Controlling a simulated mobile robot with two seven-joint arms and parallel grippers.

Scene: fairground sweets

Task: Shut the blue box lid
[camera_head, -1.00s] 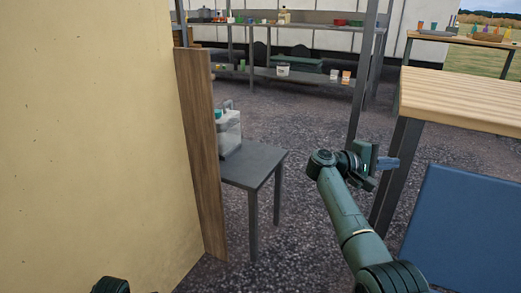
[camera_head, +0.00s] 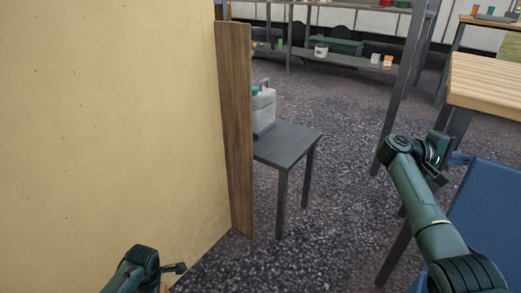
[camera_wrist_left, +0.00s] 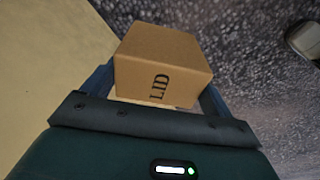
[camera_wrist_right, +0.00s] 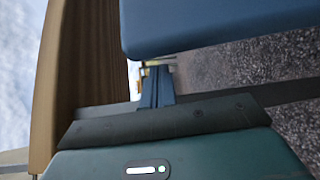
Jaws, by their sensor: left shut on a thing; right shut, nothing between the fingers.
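A flat blue panel (camera_head: 490,215), which looks like the blue box's lid, stands tilted at the right edge of the head view. The box under it is not clearly visible. My right gripper (camera_head: 460,158) is shut and empty beside the panel's upper left edge. In the right wrist view its closed fingers (camera_wrist_right: 157,85) are just below the blue panel (camera_wrist_right: 220,25); I cannot tell if they touch. My left gripper (camera_wrist_left: 158,95) is shut on a brown cardboard box (camera_wrist_left: 160,65) marked "LID". In the head view the left gripper is low at the left, mostly out of frame.
A cream wall (camera_head: 100,120) with a brown wooden edge board (camera_head: 235,130) fills the left. Beyond it a small grey table (camera_head: 290,143) holds a whitish container (camera_head: 263,108). A wooden-topped table (camera_head: 490,85) stands at the right. Gravel between them is clear.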

